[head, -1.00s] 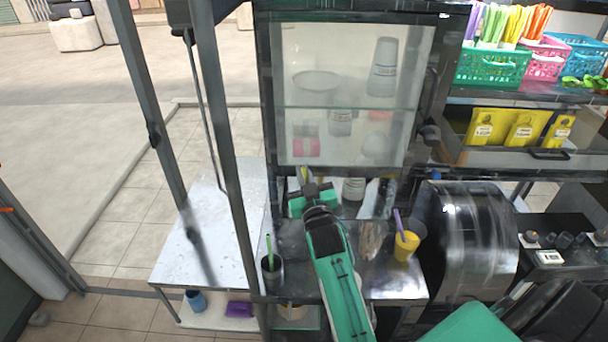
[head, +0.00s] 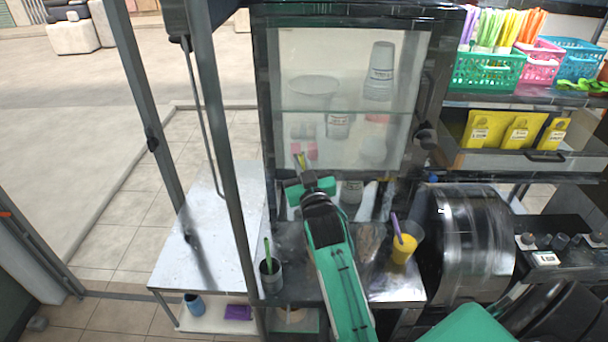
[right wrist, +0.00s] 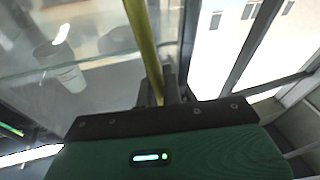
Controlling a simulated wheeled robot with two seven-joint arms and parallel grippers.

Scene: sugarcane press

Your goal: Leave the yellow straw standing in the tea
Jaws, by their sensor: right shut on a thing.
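My right gripper (head: 308,184) is in front of the lower edge of the glass-fronted cabinet. It is shut on the yellow straw (head: 300,161), whose end sticks up above the jaws. In the right wrist view the yellow straw (right wrist: 143,45) rises from between the fingers (right wrist: 165,90), tilted a little left; its lower end is hidden. A dark cup (head: 270,278) with a green straw stands left of my arm. A yellow drink cup (head: 403,249) with a purple straw stands to the right. I cannot tell which vessel holds the tea. My left gripper is not seen.
The glass cabinet (head: 352,70) holds cups and jars close behind my gripper. A labelled cup (head: 351,193) stands below it. A metal post (head: 226,150) rises at left and a shiny drum (head: 465,240) stands at right. The left table (head: 205,230) is clear.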

